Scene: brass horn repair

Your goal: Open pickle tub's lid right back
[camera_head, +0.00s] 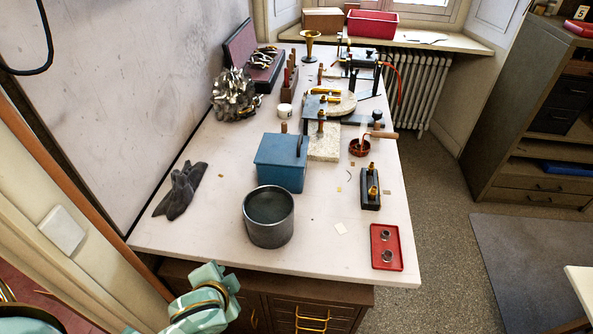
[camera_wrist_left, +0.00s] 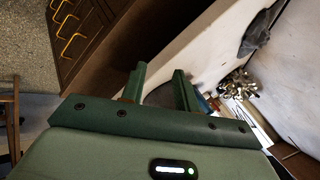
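The pickle tub appears to be the blue box (camera_head: 279,172) in the middle of the white workbench. Its flat blue lid (camera_head: 276,150) looks shut, with a dark upright bar or handle at its right side. My left arm comes in at the bottom left of the head view, below the bench's front edge and well away from the tub. In the left wrist view my left gripper (camera_wrist_left: 158,80) has its two green fingers apart with nothing between them. My right gripper is not in view.
A grey metal pot (camera_head: 268,226) stands in front of the tub. Dark gloves (camera_head: 180,190) lie to the left. A red tray (camera_head: 386,247) with two small rings and a black block (camera_head: 371,190) are to the right. A pale stone slab (camera_head: 324,146) stands close behind the tub.

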